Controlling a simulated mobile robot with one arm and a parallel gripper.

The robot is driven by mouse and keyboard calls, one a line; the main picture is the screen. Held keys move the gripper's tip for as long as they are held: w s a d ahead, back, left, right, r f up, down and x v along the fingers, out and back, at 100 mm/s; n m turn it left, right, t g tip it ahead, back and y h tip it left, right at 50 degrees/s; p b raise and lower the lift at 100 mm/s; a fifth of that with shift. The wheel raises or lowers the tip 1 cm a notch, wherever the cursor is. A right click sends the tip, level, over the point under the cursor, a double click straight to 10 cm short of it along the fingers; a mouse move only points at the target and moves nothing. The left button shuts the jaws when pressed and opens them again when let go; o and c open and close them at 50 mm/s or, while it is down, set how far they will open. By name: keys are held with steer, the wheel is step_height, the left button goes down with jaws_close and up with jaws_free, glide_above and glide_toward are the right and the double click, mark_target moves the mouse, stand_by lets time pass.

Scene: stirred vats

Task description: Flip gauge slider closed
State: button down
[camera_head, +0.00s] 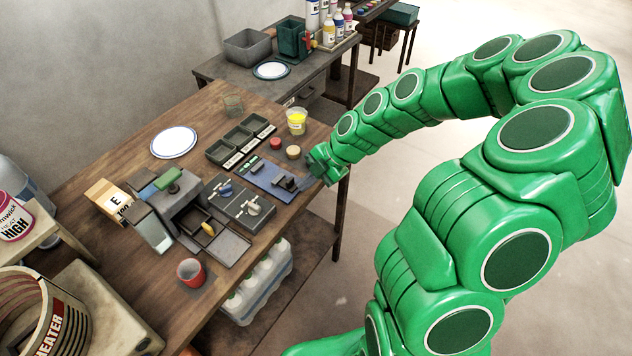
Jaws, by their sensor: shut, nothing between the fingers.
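The gauge slider appears to be the blue plate (262,172) lying near the right edge of the wooden workbench. A dark raised block (285,183), which looks like its sliding part, sits at the plate's right end. My gripper (309,183) is shut and empty, at the end of the green arm, just right of the dark block. Whether the fingertips touch the block I cannot tell at this size. The far right end of the plate is partly hidden by the gripper.
A grey box with two knobs (237,202) stands left of the plate. Dark trays (240,137), a red disc (275,144), a tan disc (293,152) and a cup of yellow stuff (297,121) lie behind. A red cup (191,272) stands at the front edge.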

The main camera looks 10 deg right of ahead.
mark_target(292, 179)
steer(key=shift+w+a, duration=0.6)
steer(key=shift+w, duration=0.05)
steer(key=shift+w+a, duration=1.35)
steer(key=shift+s+d, duration=1.45)
steer(key=shift+d, duration=0.1)
steer(key=v, duration=1)
